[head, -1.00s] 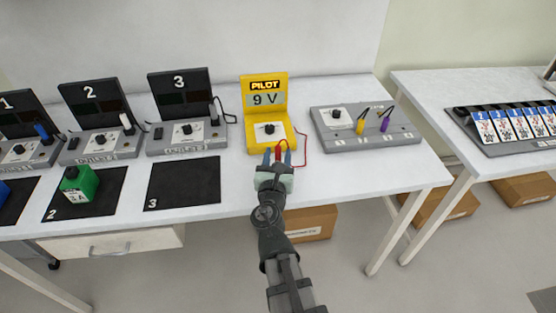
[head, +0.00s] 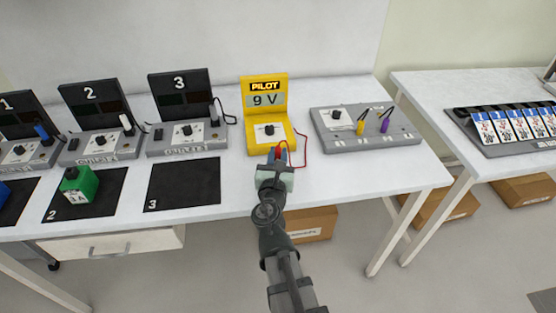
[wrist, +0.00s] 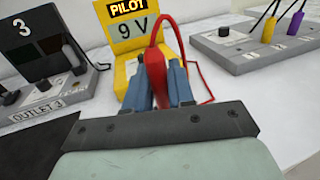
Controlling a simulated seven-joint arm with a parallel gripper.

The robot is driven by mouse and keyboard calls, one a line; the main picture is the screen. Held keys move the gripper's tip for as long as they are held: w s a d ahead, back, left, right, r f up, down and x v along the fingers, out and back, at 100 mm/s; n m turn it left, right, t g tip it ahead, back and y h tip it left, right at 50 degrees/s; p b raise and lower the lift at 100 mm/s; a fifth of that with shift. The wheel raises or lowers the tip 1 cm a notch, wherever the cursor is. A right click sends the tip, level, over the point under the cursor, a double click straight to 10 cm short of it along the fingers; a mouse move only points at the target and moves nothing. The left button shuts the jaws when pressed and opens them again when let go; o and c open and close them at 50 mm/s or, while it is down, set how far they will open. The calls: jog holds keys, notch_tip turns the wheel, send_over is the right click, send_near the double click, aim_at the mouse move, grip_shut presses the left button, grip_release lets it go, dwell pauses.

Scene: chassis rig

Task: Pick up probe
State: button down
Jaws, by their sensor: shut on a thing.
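The red probe (wrist: 156,78) stands between the two blue fingers of my gripper (wrist: 160,85) in the wrist view, with its red cable looping up and over to the right. In the head view the red probe (head: 282,152) shows at the tip of my gripper (head: 277,158), in front of the yellow PILOT unit (head: 268,132). The gripper is shut on the probe. The PILOT unit reads 9 V and the red cable runs to its right side. The probe's lower end is hidden behind the gripper.
Outlet 3 (head: 187,135) stands left of the PILOT unit, with a black mat (head: 183,184) before it. A grey unit (head: 362,142) with yellow and purple probes stands to the right. A green block (head: 79,186) sits on mat 2. The table's front edge is close.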

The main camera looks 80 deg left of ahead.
jog(key=shift+r, duration=0.1)
jog(key=shift+r, duration=4.95)
